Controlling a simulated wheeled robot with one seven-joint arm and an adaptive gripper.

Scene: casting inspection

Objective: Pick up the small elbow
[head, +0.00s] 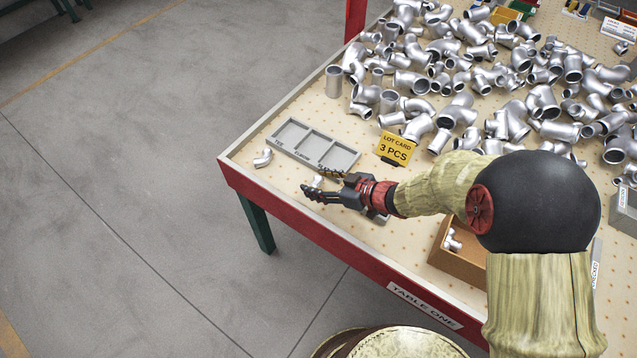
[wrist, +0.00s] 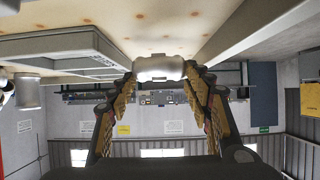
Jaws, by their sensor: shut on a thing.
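My gripper (head: 313,183) is shut on a small silver pipe fitting (head: 317,180), in front of the grey tray. In the wrist view the fitting (wrist: 160,68) sits between the two fingertips (wrist: 160,80), close to the dotted table surface. The fingers hide its ends, so I cannot tell its full shape or whether it touches the table. Another small silver fitting (head: 262,158) lies on the table just left of the tray. A third (head: 453,240) is in the cardboard box.
The grey tray (head: 318,145) has labelled, empty compartments. A yellow lot card (head: 396,148) reading "3 PCS" stands right of it. A large heap of silver pipe fittings (head: 415,80) covers the back. The open cardboard box (head: 470,268) stands beside my arm. The red table edge (head: 300,228) is near.

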